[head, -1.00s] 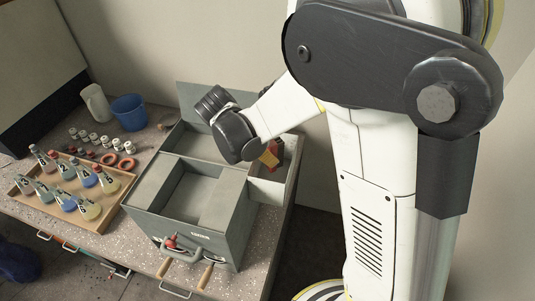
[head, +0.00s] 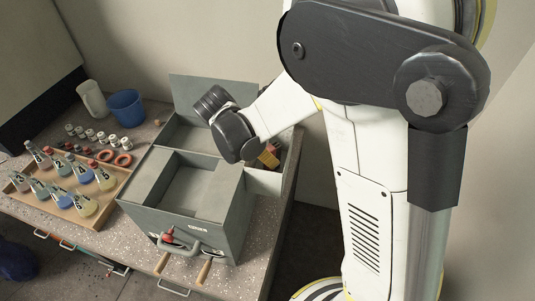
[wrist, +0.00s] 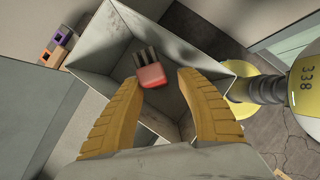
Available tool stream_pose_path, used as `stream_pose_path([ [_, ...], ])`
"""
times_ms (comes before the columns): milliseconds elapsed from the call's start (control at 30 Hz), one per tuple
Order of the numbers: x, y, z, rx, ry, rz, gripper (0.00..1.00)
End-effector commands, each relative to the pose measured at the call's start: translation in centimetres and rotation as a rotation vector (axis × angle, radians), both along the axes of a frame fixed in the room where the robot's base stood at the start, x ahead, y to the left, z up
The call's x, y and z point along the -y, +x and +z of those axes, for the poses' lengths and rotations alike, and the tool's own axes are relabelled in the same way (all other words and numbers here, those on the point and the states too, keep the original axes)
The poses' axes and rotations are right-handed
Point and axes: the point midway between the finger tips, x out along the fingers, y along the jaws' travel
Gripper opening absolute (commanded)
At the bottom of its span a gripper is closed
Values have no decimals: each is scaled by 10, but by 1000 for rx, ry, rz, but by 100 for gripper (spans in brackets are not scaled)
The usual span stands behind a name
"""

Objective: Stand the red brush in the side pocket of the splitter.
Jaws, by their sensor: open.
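The splitter (head: 240,205) is a grey open-topped metal box on the bench with its lid raised at the back. Its side pocket (head: 263,184) is on the right side; the pocket's walls also show in the wrist view (wrist: 105,62). The red brush (wrist: 150,75), a red block with dark bristles pointing up, is inside the pocket, and a bit of red shows beside my gripper in the head view. My gripper (wrist: 158,77) is open over the pocket, its orange fingers on either side of the brush. I cannot tell whether the brush touches the pocket wall.
A wooden tray (head: 108,212) of several flasks is left of the splitter. Small white jars and red rings (head: 123,159) lie behind it, with a blue bucket (head: 126,108) and a pale jug (head: 91,97). Two wooden-handled tools (head: 203,271) lie in front of the splitter.

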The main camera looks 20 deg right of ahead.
Motion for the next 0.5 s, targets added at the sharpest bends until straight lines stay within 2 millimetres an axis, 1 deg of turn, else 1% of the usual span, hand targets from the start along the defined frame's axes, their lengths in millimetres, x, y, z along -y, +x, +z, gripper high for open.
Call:
stream_pose_path([
  [133, -4, 1, 4, 2, 3, 5, 49],
  [233, -10, 0, 15, 3, 3, 6, 49],
  [500, -36, -7, 68, 1, 2, 4, 49],
])
